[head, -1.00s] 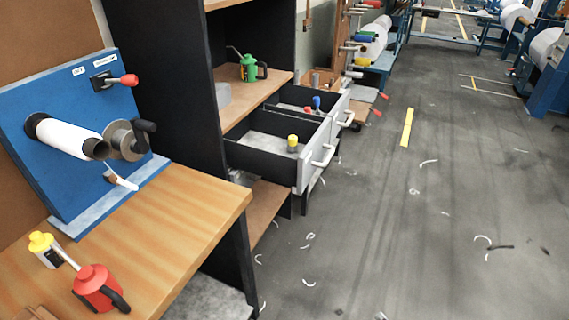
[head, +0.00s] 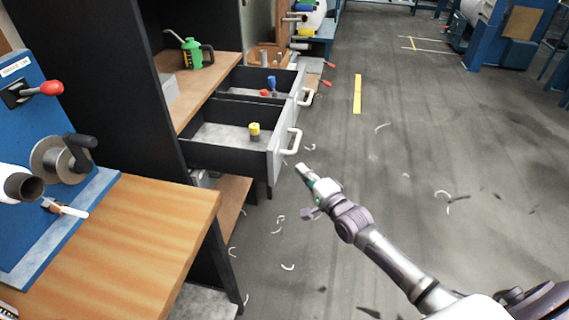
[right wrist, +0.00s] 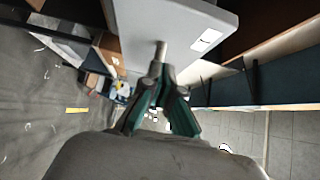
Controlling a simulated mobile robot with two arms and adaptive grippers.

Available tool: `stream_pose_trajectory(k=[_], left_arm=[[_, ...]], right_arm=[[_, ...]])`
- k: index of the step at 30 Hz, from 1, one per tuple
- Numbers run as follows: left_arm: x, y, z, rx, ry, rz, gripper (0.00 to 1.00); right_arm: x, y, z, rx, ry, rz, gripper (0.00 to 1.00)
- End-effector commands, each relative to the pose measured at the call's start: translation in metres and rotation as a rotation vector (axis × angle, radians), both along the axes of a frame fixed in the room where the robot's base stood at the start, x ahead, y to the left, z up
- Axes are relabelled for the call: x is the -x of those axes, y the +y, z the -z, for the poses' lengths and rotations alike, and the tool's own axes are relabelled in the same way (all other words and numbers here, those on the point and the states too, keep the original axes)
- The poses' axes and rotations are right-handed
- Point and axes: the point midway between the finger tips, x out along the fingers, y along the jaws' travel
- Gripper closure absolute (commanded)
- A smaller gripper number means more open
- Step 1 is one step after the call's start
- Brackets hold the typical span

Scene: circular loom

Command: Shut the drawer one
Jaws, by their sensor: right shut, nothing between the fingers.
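Two drawers stand pulled out of the dark cabinet, and I cannot tell by sight which is drawer one. The nearer drawer (head: 276,160) has a grey front, a white handle (head: 292,142) and a small yellow-topped item (head: 254,131) inside. The farther drawer (head: 297,92) is also open and holds blue and red items (head: 271,84). My right gripper (head: 301,169) is shut and empty, just to the right of and below the nearer handle in the head view. In the right wrist view its fingertips (right wrist: 159,68) point at a pale panel (right wrist: 160,22) with a white label. My left gripper is not in view.
A wooden workbench (head: 145,235) with a blue machine (head: 70,215) stands at the left. A green oil can (head: 192,53) sits on the cabinet shelf. The grey floor (head: 420,180) right of the drawers is mostly clear, with scattered white scraps.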

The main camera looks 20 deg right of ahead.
Motion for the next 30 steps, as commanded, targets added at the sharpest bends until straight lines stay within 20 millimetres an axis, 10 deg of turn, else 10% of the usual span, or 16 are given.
stream_pose_trajectory(k=[9, 30], left_arm=[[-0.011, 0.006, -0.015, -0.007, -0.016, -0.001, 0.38], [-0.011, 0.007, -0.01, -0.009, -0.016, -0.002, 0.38]], right_arm=[[-0.038, 0.03, -0.002, -0.003, 0.001, 0.001, 1.0], [-0.05, 0.049, 0.002, -0.003, 0.0, 0.0, 1.0]])
